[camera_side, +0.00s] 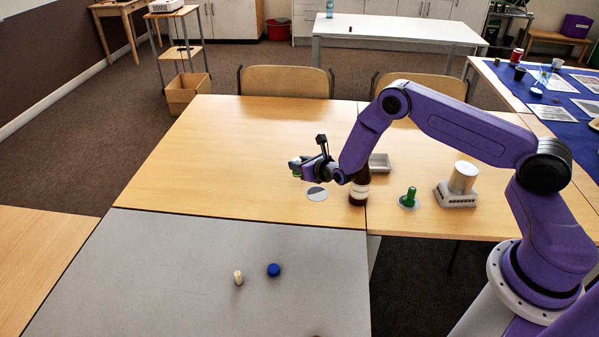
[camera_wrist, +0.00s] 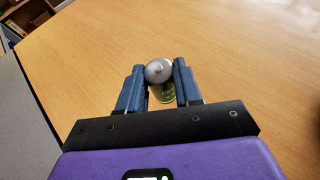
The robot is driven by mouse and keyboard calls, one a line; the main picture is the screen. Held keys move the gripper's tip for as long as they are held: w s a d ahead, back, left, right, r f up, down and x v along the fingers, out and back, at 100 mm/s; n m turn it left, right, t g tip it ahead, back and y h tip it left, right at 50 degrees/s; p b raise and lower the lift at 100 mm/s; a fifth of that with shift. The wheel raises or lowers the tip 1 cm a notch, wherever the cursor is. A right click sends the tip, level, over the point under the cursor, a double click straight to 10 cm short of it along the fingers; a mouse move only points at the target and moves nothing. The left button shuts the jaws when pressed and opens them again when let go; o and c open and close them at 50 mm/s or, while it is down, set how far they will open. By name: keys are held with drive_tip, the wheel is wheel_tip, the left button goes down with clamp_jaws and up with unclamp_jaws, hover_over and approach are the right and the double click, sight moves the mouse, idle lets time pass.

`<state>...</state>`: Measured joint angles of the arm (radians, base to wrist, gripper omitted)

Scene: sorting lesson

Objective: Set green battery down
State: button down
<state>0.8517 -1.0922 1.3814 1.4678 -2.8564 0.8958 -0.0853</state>
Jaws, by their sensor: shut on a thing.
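The green battery (camera_wrist: 163,93) has a silver end cap and a green body. It sits between the two blue-grey fingers of my gripper (camera_wrist: 160,82), which are shut on it. In the side view, my gripper (camera_side: 300,168) is over the wooden table (camera_side: 220,150), and a small green part of the battery (camera_side: 297,175) shows below the fingers. The battery appears to be above the table; I cannot tell the exact gap.
A dark brown bottle (camera_side: 359,190) stands close to my wrist. A grey tray (camera_side: 380,162), a green knobbed piece (camera_side: 409,196) on a disc and a white cylinder (camera_side: 463,176) stand to the right. A cream peg (camera_side: 238,278) and blue cap (camera_side: 274,270) are in front. The table's left is clear.

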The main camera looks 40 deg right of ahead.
drive_tip(key=shift+w+f, duration=0.2)
drive_tip(key=shift+f, duration=1.5)
drive_tip(key=shift+f, duration=0.15)
drive_tip(key=c, duration=0.8)
unclamp_jaws()
